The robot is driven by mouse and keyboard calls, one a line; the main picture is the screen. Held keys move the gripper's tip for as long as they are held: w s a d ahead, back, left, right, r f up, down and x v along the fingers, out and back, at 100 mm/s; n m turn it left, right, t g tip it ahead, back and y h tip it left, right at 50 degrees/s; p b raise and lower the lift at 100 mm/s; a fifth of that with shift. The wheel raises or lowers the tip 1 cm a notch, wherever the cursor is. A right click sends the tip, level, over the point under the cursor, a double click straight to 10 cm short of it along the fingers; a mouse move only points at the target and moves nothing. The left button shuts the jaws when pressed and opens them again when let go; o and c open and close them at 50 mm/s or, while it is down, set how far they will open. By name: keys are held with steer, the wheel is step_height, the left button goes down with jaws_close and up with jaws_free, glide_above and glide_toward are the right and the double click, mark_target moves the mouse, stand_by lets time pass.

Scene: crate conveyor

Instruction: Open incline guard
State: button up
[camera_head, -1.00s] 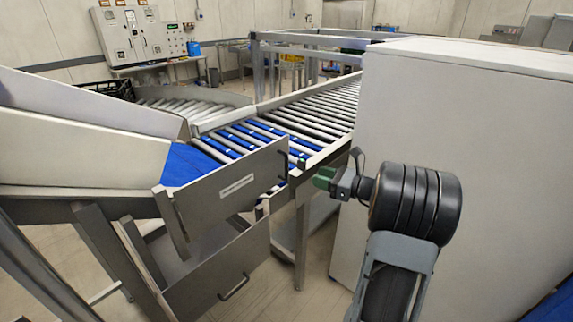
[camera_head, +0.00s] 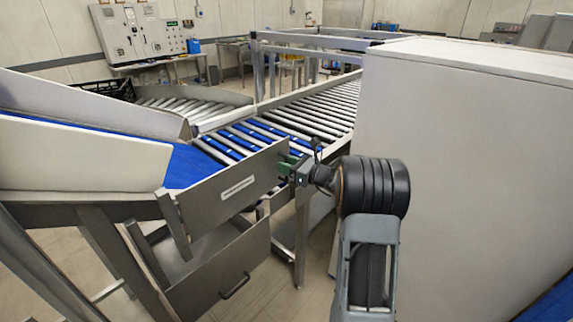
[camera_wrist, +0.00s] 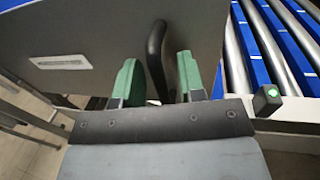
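The incline guard (camera_head: 220,192) is a grey metal panel with a white label, standing at the lower end of the blue incline belt (camera_head: 195,168). It also shows in the wrist view (camera_wrist: 100,35). Its black handle (camera_wrist: 156,60) is near the panel's right end in the wrist view. My gripper (camera_head: 287,168) is at that right end. In the wrist view its green fingers (camera_wrist: 158,80) are apart, one on each side of the handle. A gap shows between the handle and each finger. In the head view my gripper hides the handle.
A second grey panel with a handle (camera_head: 235,287) hangs below the guard. The roller conveyor (camera_head: 310,112) runs behind it. A big pale cabinet (camera_head: 460,150) stands close on the right of my arm. A small box with a green light (camera_wrist: 268,98) is right of my fingers.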

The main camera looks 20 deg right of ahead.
steer(key=shift+w, duration=0.1)
jaws_close()
stand_by(0.4)
